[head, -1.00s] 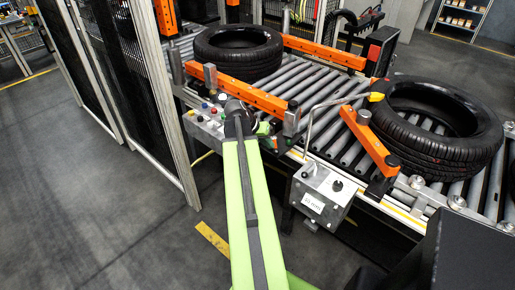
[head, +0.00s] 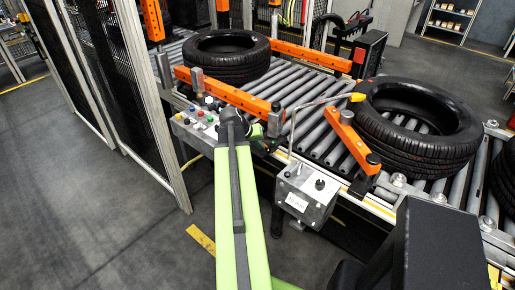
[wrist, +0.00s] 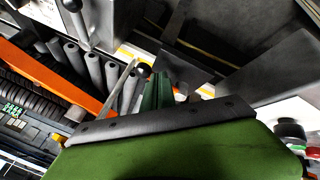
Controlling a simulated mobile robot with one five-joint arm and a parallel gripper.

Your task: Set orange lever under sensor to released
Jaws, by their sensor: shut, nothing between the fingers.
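The orange lever (head: 353,140) stands at the conveyor's front edge in the head view, under the yellow-tipped sensor (head: 357,97) on its bent grey rod. It slants from a grey post at its upper left end to a dark knobbed end at lower right, close to a tyre (head: 418,125). My gripper (head: 268,145) is left of this lever and apart from it, near the front rail, partly hidden by my arm. In the wrist view my green fingers (wrist: 158,90) are shut and empty. An orange bar (wrist: 60,80) crosses the left of that view; I cannot tell which one it is.
Another tyre (head: 228,55) lies on the rollers at back left. A longer orange bar (head: 235,95) is behind my wrist. A button panel (head: 198,120) and a grey control box (head: 307,192) are at the front edge. Open floor (head: 110,210) lies to the left.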

